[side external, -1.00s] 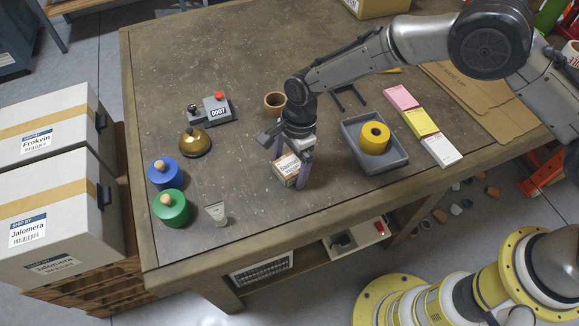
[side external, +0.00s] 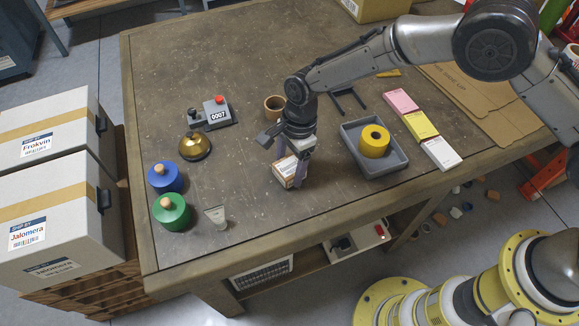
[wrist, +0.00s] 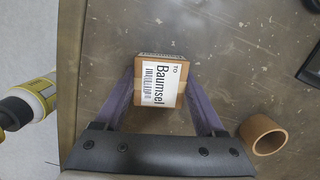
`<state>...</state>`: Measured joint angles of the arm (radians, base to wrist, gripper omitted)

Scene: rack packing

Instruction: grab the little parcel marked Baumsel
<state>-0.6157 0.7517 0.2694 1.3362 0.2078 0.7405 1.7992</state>
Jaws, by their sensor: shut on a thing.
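The little parcel is a small brown box with a white label that reads Baumsel in the wrist view (wrist: 158,84). In the side view the parcel (side external: 284,172) is at the middle of the bench, partly hidden by my fingers. My gripper (side external: 291,170) points down over it, with one purple finger on each side. In the wrist view my gripper (wrist: 160,105) is shut on the parcel, its fingers against the two sides. I cannot tell whether the parcel touches the bench or is just above it.
A grey tray (side external: 396,166) with a yellow roll (side external: 374,141) stands to the right. A brown ring (side external: 274,106) is behind my gripper. A brass bell (side external: 195,146), blue pot (side external: 165,177), green pot (side external: 172,212) and small tube (side external: 217,217) stand left. Bare bench lies between.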

